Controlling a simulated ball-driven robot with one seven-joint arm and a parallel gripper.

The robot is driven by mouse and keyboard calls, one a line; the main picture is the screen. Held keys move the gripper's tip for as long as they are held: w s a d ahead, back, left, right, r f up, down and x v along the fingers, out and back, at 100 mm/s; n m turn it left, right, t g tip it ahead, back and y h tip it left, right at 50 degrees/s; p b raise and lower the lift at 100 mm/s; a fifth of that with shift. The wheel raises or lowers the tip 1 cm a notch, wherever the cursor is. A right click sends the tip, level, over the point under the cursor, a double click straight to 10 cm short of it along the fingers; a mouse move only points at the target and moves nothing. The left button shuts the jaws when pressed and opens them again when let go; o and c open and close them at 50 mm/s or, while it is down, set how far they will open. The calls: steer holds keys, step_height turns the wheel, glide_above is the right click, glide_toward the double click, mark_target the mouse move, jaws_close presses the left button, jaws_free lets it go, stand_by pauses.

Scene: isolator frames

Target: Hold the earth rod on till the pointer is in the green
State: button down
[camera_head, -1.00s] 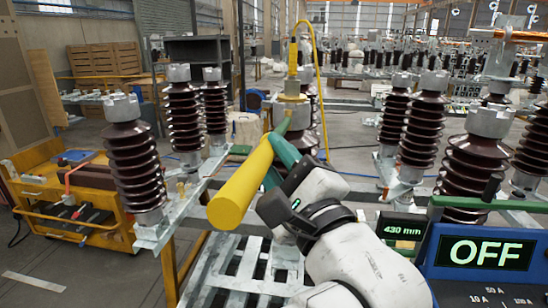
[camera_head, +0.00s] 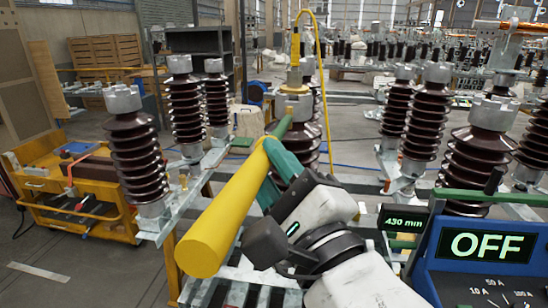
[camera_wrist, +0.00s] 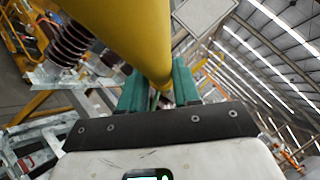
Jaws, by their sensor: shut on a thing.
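The earth rod (camera_head: 222,217) is a thick yellow tube with a thin green far part. It slants from lower left up to the middle insulator's metal cap (camera_head: 296,99). The rod's far end overlaps that cap; I cannot tell whether they touch. My gripper (camera_head: 272,158), with teal fingers, is shut on the rod near its yellow front end. In the wrist view the yellow rod (camera_wrist: 133,32) runs down between the fingers (camera_wrist: 158,90). The blue meter (camera_head: 428,258) at lower right reads OFF. Its dial (camera_head: 500,299) is cut off below, and no pointer shows.
A small display (camera_head: 404,221) reads 430 mm. A yellow cable (camera_head: 324,90) loops from the top of the middle insulator. Brown ribbed insulators (camera_head: 135,155) stand left and right on metal frames. A yellow trolley (camera_head: 75,205) stands at left, with bare floor in front of it.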

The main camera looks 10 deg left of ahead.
steer(key=shift+s+a+b, duration=0.1)
steer(key=shift+s+b, duration=0.2)
steer(key=shift+s, duration=2.1)
